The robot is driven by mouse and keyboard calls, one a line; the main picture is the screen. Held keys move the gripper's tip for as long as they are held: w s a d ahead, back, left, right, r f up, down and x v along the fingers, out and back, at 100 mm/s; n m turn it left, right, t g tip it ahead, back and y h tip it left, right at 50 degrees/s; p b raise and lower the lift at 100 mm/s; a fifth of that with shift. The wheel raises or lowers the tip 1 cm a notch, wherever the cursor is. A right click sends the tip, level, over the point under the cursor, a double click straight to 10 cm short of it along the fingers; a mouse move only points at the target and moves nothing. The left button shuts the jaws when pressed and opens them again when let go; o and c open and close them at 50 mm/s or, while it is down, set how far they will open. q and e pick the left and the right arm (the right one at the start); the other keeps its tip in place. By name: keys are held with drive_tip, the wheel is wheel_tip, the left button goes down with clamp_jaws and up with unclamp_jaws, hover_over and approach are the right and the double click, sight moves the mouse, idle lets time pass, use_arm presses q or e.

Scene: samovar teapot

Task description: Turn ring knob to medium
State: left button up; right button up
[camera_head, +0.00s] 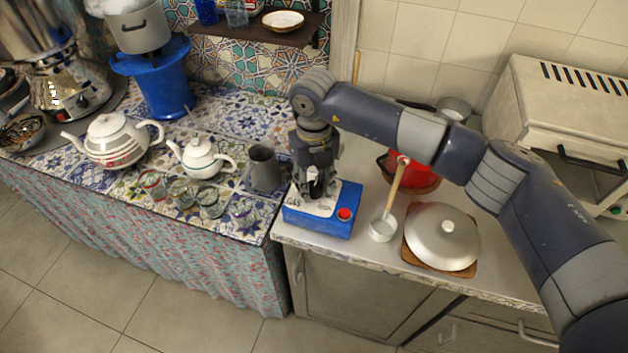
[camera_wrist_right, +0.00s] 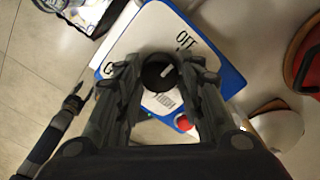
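A blue box with a white top (camera_head: 347,198) stands at the left end of the grey counter. It carries a label reading GAS and a red button (camera_head: 345,214). Another printed word lies below the knob. My right gripper (camera_wrist_right: 158,66) is over the box, its open fingers on either side of the knob. Whether they touch it, I cannot tell.
A grey jug (camera_head: 264,168) stands close left of the box, with glasses (camera_head: 181,193) and teapots (camera_head: 201,158) farther left. To the right are a small ladle (camera_head: 383,229), a red pot (camera_head: 424,176) and a lidded pan (camera_head: 442,238).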

drive_tip(key=c, duration=0.3)
use_arm(q)
drive_tip(key=shift+s, duration=0.25)
drive_tip(key=shift+w+f, duration=0.1)
